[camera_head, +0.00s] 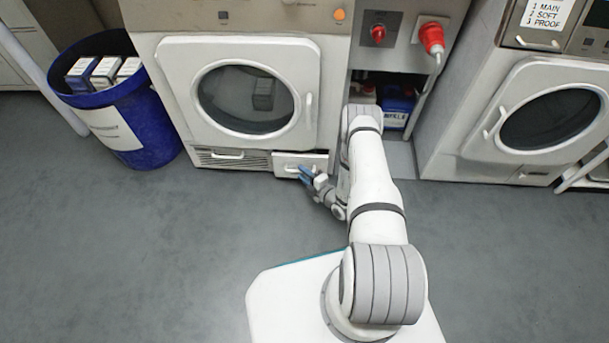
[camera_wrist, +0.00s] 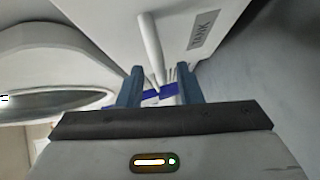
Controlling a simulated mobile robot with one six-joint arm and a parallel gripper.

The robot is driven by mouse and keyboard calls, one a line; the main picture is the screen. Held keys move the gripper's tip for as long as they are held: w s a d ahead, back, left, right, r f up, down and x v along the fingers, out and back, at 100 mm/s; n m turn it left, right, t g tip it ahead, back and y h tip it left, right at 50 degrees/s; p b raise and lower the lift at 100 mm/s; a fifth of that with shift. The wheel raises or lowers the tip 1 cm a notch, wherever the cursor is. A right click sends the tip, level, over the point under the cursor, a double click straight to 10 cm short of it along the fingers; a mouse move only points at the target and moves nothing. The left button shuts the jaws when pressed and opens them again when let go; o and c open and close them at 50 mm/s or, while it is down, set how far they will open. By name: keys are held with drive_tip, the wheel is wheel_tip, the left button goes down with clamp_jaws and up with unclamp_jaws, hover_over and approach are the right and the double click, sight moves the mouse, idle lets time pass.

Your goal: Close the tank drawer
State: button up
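The tank drawer (camera_head: 318,161) is a small white front with a bar handle, low on the left machine below its round door. It seems to stand out a little from the machine. In the wrist view, the drawer front (camera_wrist: 183,12) carries a grey TANK label (camera_wrist: 203,30) and its white handle (camera_wrist: 149,42). My gripper (camera_head: 306,174) is at the drawer front; in the wrist view its two blue fingers (camera_wrist: 159,85) are apart. The handle's near end shows between the fingertips. I cannot tell whether they touch it.
A blue bin (camera_head: 140,125) with white boxes stands left of the machine. A second machine (camera_head: 450,140) stands at the right. Blue containers (camera_head: 397,105) sit in a recess between the machines, partly behind my arm. The grey floor (camera_head: 150,250) in front is clear.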

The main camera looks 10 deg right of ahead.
drive_tip(key=shift+c, duration=0.4)
clamp_jaws()
